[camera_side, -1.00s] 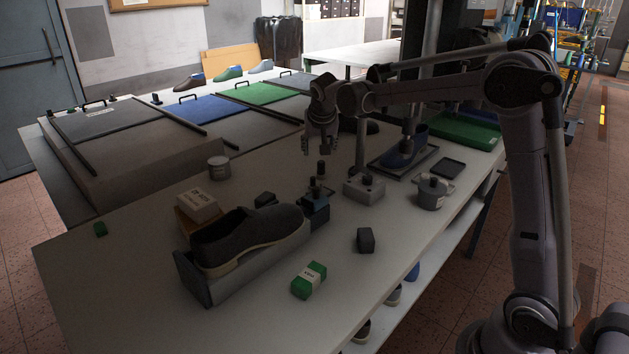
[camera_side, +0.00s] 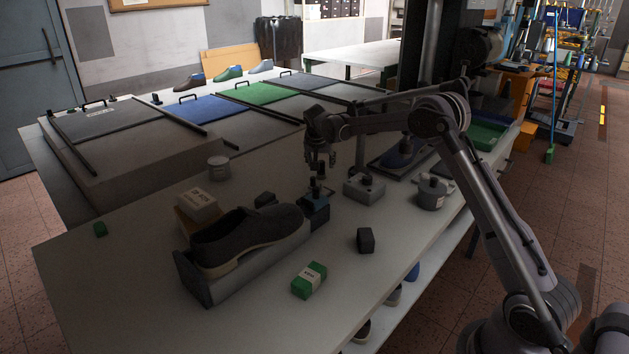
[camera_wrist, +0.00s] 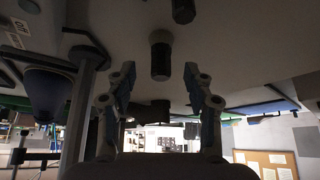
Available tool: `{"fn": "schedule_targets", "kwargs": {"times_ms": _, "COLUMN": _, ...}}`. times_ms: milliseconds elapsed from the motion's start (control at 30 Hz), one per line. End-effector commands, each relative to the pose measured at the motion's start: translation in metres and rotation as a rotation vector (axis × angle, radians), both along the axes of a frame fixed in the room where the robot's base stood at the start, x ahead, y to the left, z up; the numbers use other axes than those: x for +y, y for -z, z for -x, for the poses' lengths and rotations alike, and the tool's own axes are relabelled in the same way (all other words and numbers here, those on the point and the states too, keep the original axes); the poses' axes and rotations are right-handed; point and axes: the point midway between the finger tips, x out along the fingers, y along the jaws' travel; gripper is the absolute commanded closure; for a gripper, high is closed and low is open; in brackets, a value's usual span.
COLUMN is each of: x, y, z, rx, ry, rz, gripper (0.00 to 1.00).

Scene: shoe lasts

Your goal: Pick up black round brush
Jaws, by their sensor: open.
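In the wrist view, the brush (camera_wrist: 161,60) is a dark cylinder with a paler end, between and beyond my fingers. My gripper (camera_side: 320,160) points down just above it in the side view. In the wrist view, my gripper (camera_wrist: 160,78) has its two fingers apart with nothing held. I cannot tell whether the fingertips reach around the brush. A second dark cylinder (camera_wrist: 183,10) shows at the wrist view's top edge.
A black block (camera_side: 366,240) and green box (camera_side: 309,280) lie nearer, with bare table around.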

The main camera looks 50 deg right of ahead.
Motion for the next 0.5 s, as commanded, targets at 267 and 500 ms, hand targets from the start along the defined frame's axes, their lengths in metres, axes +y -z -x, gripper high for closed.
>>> {"fn": "schedule_targets", "kwargs": {"times_ms": 267, "x": -0.015, "y": 0.028, "z": -0.011, "rx": 0.0, "ry": 0.0, "rz": 0.0, "gripper": 0.48}}
{"fn": "schedule_targets", "kwargs": {"times_ms": 500, "x": -0.023, "y": 0.043, "z": -0.016, "rx": -0.001, "ry": -0.001, "rz": 0.001, "gripper": 0.48}}
